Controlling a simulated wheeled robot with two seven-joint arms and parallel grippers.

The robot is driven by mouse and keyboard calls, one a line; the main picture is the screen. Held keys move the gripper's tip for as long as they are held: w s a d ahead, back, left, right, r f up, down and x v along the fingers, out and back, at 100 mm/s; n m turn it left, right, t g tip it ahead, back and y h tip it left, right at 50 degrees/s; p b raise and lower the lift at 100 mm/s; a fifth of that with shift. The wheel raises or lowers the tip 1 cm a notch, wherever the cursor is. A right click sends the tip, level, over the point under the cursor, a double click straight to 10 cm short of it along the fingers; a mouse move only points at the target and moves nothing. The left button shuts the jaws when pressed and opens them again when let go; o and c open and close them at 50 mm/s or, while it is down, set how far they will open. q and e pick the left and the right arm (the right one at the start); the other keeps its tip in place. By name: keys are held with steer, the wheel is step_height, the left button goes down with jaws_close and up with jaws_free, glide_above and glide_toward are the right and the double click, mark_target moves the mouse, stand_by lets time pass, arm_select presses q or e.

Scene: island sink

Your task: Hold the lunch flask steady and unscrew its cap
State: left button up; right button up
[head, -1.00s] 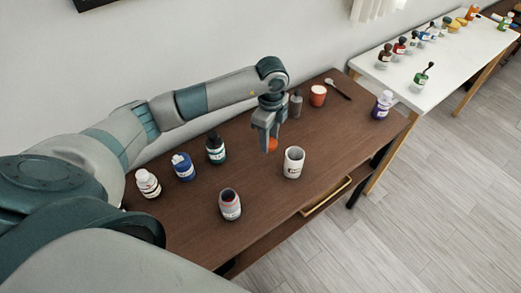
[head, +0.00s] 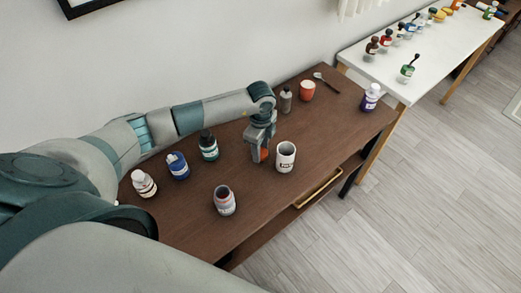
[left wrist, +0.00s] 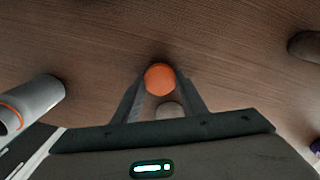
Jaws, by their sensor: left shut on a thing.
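My left gripper (head: 262,156) points down over the brown table, its fingers shut on a small round orange piece (head: 265,155) that looks like a cap. In the left wrist view the orange piece (left wrist: 160,78) sits between the fingertips, with a grey rounded shape just below it. A white labelled cylinder (head: 285,158), likely the flask, stands upright and apart just right of the gripper, its top dark and open-looking. A pale cylinder with an orange ring (left wrist: 38,98) lies left in the wrist view, probably the same one. My right gripper is not in view.
On the brown table (head: 270,210) stand a jar (head: 224,200), white bottle (head: 143,183), blue bottle (head: 178,166), dark bottle (head: 208,147), grey bottle (head: 286,100), orange-red cup (head: 307,91) and purple bottle (head: 370,98). The front middle is clear. A white table (head: 420,65) adjoins it.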

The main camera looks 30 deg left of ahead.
arm_select(q)
steer(key=shift+f, duration=0.65)
steer(key=shift+f, duration=0.15)
steer(key=o, duration=1.2)
